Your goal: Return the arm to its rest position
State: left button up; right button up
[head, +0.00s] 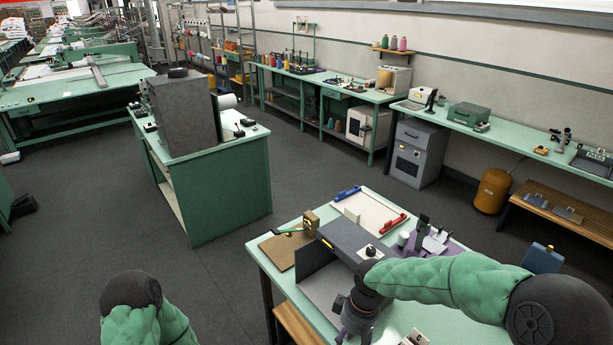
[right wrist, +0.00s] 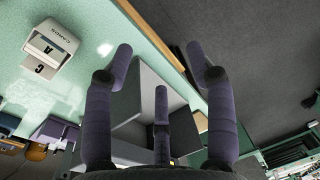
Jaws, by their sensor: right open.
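My right arm in its green sleeve (head: 445,285) reaches in from the right over the near green table (head: 275,262). Its gripper (head: 352,327) points down near the table's front, in front of the grey open-fronted box (head: 352,238). In the right wrist view the purple fingers of the right gripper (right wrist: 160,65) are spread apart with nothing between them. My left arm (head: 140,315) shows only in part at the lower left; its gripper is out of the picture.
A white cards box (right wrist: 50,48) stands on the table near the right gripper. A white tray (head: 368,212) with blue and red handles, a clipboard-like brown board (head: 284,248) and purple-based items (head: 440,243) lie behind.

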jog(key=s+f+m+y+b, duration=0.1)
jog(key=s+f+m+b, duration=0.2)
jog(key=f, duration=1)
jog(key=s+f+m+b, duration=0.3)
jog(key=s+f+b, duration=0.4)
jog(key=f, duration=0.7)
jog(key=s+f+m+y+b, duration=0.1)
jog(key=s+f+m+b, duration=0.2)
jog(key=f, duration=1.1)
jog(key=shift+s+a+t+y+b, duration=0.3)
jog(key=shift+s+a+t+b, duration=0.15)
jog(key=shift+s+b, duration=0.75)
jog(key=shift+f, duration=0.1)
